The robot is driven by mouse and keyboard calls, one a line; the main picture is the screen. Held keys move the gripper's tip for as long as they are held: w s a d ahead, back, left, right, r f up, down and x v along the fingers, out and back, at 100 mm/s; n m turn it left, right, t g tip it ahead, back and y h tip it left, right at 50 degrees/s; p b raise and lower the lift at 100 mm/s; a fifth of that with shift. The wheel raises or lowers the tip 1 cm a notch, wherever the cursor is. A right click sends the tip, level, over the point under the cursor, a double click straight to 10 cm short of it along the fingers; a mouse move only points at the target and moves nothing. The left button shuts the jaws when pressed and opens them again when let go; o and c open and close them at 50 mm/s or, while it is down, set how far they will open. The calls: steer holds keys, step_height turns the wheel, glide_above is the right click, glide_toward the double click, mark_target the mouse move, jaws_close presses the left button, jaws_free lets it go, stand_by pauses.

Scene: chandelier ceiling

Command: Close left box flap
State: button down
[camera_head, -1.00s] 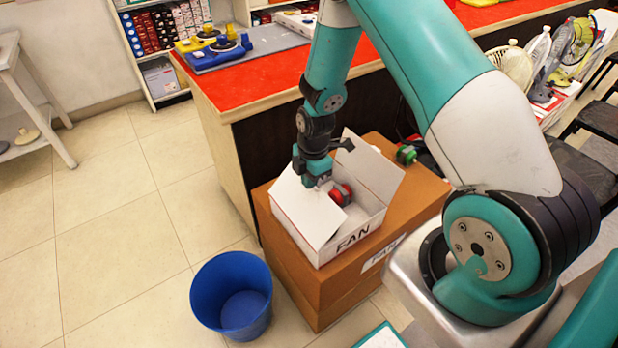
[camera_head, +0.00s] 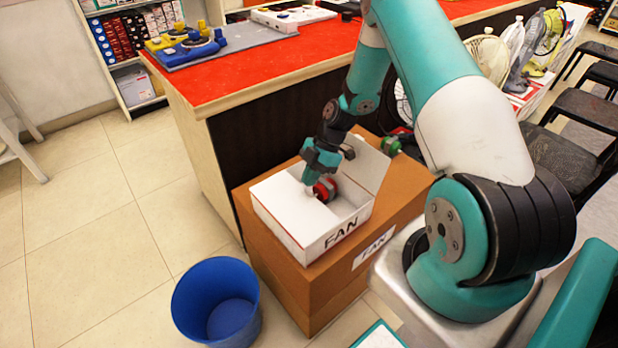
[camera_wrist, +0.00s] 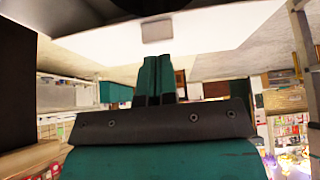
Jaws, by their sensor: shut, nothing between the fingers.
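The white box (camera_head: 318,246) marked FAN stands open on a brown carton. Its left flap (camera_head: 285,207) leans inward over the left part of the opening, low and nearly flat. The right flap (camera_head: 368,166) stands up, tilted outward. A red and dark object (camera_head: 325,189) lies inside, partly hidden. My gripper (camera_head: 316,180) is shut and empty, low over the box by the inner edge of the left flap; whether it touches is unclear. In the wrist view, the shut fingers (camera_wrist: 156,64) point toward a white panel (camera_wrist: 200,32).
The brown carton (camera_head: 290,292) supports the box beside a red-topped counter (camera_head: 270,78). A blue bin (camera_head: 216,300) stands on the floor at front left. A green object (camera_head: 390,145) lies behind the box. Open floor lies to the left.

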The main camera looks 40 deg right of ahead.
steer(key=shift+r, duration=0.1)
stand_by(0.5)
steer(key=shift+r+p, duration=0.85)
steer(key=shift+r, duration=0.3)
steer(key=v, duration=1.2)
steer(key=shift+d+p, duration=0.35)
steer(key=shift+p, duration=0.1)
steer(key=shift+f, duration=0.1)
